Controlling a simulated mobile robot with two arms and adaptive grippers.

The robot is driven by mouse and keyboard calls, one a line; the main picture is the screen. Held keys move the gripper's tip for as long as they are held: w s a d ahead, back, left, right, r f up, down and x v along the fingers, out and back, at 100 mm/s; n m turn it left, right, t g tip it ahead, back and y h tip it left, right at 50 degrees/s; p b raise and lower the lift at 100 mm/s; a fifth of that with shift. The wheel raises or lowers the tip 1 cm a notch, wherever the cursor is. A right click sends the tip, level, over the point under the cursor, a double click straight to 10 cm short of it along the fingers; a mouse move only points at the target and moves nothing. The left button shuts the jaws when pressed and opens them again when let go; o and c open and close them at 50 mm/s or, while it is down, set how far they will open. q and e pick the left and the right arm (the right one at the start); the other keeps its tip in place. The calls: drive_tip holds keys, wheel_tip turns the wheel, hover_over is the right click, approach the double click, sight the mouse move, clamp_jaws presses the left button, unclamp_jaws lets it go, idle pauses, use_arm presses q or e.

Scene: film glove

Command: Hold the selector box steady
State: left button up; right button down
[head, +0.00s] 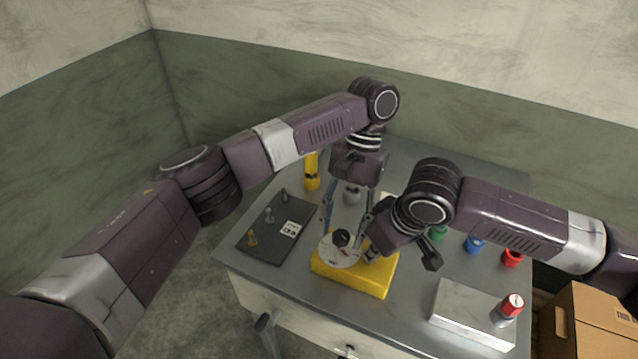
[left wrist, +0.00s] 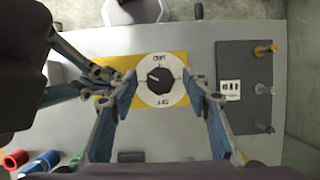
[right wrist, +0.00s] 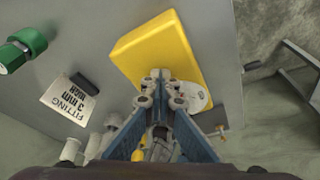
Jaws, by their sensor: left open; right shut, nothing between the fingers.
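The selector box is a yellow block (head: 372,283) on the grey table, with a white dial (head: 345,258) and a black knob (head: 342,238) on top. My left gripper (head: 347,222) is above the dial, open. In the left wrist view its fingers stand on either side of the dial (left wrist: 150,98), and whether they touch the box is unclear. My right gripper (right wrist: 160,78) is shut and empty at the box, beside the dial's edge. In the right wrist view the box (right wrist: 160,48) lies under its fingertips, which partly hide the dial (right wrist: 197,96); contact cannot be told.
A dark panel with pegs (head: 268,243) lies left of the box. A yellow torch-like item (head: 312,172) stands behind. Green (head: 438,233), blue (head: 474,244) and red (head: 512,258) fittings stand right. A pale block (head: 462,310) and red-capped item (head: 508,308) are front right, near a cardboard box (head: 590,325).

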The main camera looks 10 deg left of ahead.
use_arm(q)
drive_tip(key=n+h, duration=0.1)
drive_tip(key=n, duration=0.3)
drive_tip(key=shift+a+f+h, duration=0.1)
drive_tip(key=shift+a+h, duration=0.05)
drive_tip(key=shift+h, duration=0.25)
drive_tip(key=n, duration=0.2)
drive_tip(key=n+h, duration=0.1)
drive_tip(key=n, duration=0.2)
drive_tip(key=shift+a+h, duration=0.15)
drive_tip(key=shift+h, duration=0.15)
drive_tip(key=n, duration=0.2)
drive_tip(key=n+t+h, duration=0.1)
drive_tip(key=n, duration=0.1)
drive_tip(key=shift+s+a+n+t, duration=0.1)
drive_tip(key=shift+n+t, duration=0.2)
drive_tip(key=n, duration=0.2)
drive_tip(key=n+t+h, duration=0.1)
drive_tip(key=n, duration=0.1)
drive_tip(key=shift+s+t, duration=0.15)
drive_tip(key=shift+t, duration=0.15)
drive_tip(key=v, duration=1.2)
drive_tip(key=shift+n, duration=0.3)
